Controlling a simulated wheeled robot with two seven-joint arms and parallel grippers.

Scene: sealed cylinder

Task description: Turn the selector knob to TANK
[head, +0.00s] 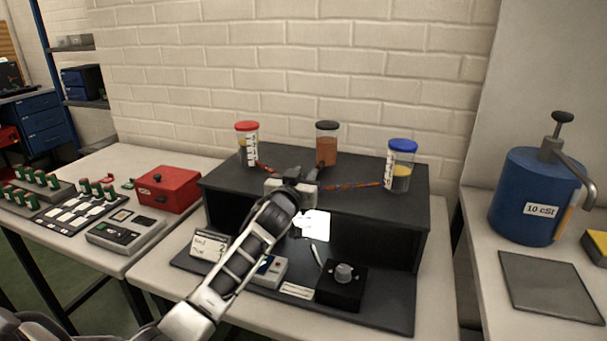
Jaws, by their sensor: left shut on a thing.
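My left gripper (308,181) reaches in over the top of the black bench unit (365,205). It is shut at the point where the hoses meet, on what looks like the selector knob. The knob is mostly hidden by my fingers and wrist, so its setting cannot be read. Hoses run from there toward a red-capped jar (248,145), a black-capped jar (327,145) and a blue-capped jar (401,166). A separate grey round knob (344,272) on a black box stands at the unit's front, apart from my gripper. My right gripper is not in view.
A blue tank (536,196) labelled 10 cSt, with a pump handle, stands on the right bench beside a dark mat (549,286). A red box (167,189) and a grey device (126,231) are on the left bench. A white card (208,246) stands at the unit's front left.

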